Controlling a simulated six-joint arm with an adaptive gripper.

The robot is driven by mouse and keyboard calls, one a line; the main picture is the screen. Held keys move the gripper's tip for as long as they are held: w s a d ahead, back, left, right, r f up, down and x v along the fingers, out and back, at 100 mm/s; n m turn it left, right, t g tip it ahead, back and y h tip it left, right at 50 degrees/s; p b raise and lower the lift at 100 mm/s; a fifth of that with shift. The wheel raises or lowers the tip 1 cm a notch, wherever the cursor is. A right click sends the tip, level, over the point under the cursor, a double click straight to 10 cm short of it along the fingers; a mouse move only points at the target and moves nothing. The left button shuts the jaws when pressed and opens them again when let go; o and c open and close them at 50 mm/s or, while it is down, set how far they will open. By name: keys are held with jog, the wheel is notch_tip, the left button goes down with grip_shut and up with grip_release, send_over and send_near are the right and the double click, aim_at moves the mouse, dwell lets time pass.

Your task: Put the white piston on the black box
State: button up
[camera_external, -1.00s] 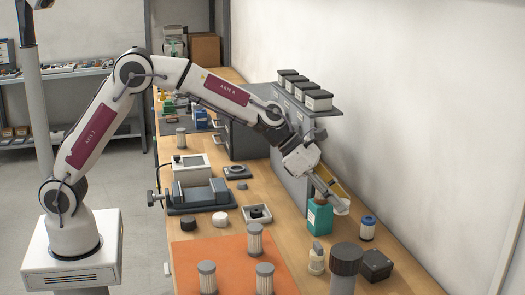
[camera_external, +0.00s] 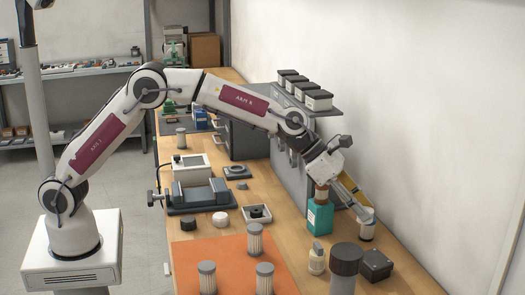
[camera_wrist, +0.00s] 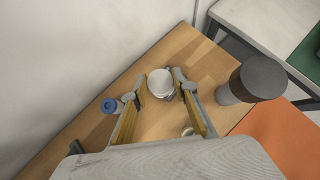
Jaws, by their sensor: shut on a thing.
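The white piston (camera_external: 365,213) is held between the fingertips of my gripper (camera_external: 357,207), in the air near the wall. In the wrist view the white piston (camera_wrist: 160,83) shows its round pale face between the two yellow-sided fingers of my gripper (camera_wrist: 159,76). The black box (camera_external: 376,265) lies on the bench at the lower right in the external view, in front of the gripper. In the wrist view I cannot make out the black box; the piston may hide it.
A blue-capped jar (camera_wrist: 109,105) stands close to the gripper. A tall dark-topped cylinder (camera_external: 346,268) and a small bottle (camera_external: 317,258) stand left of the black box. A green box (camera_external: 320,216) stands left of the gripper. Grey filters (camera_external: 265,275) stand on the orange mat (camera_external: 235,288).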

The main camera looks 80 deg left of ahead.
jog(key=shift+f, duration=3.1)
jog(key=shift+f, duration=1.9)
jog(key=shift+f, duration=0.1)
jog(key=o, duration=1.1)
jog(key=shift+v, duration=6.1)
